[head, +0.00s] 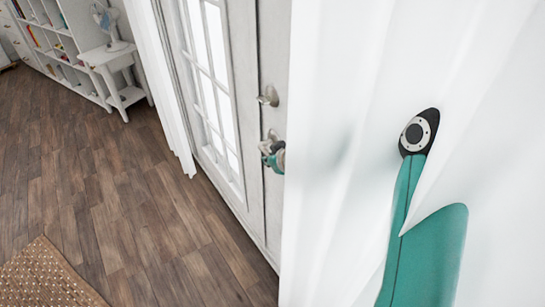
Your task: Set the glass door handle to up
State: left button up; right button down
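The white glass door (212,85) stands left of centre in the head view. A silvery metal knob-like fitting (268,97) sits on its frame. Below it is a second small metal fitting (271,136), largely covered, so I cannot tell whether it is the handle or which way it points. A small teal and grey part, seemingly my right gripper (272,156), is at this lower fitting, its right side hidden by the curtain. I cannot see its fingers clearly or tell whether it touches. My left gripper is not in view.
A white curtain (335,120) fills the right side, and my teal arm runs into it. Another curtain (165,75) hangs left of the door. A small white table (108,55) with a fan (108,24) stands far left. The wooden floor (120,190) is clear beyond a woven rug (45,278).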

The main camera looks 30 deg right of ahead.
jog(key=c, duration=1.1)
grip_release()
jog(key=shift+w, duration=0.35)
jog(key=shift+c, duration=0.2)
jog(key=shift+s, duration=0.1)
jog(key=v, duration=1.2)
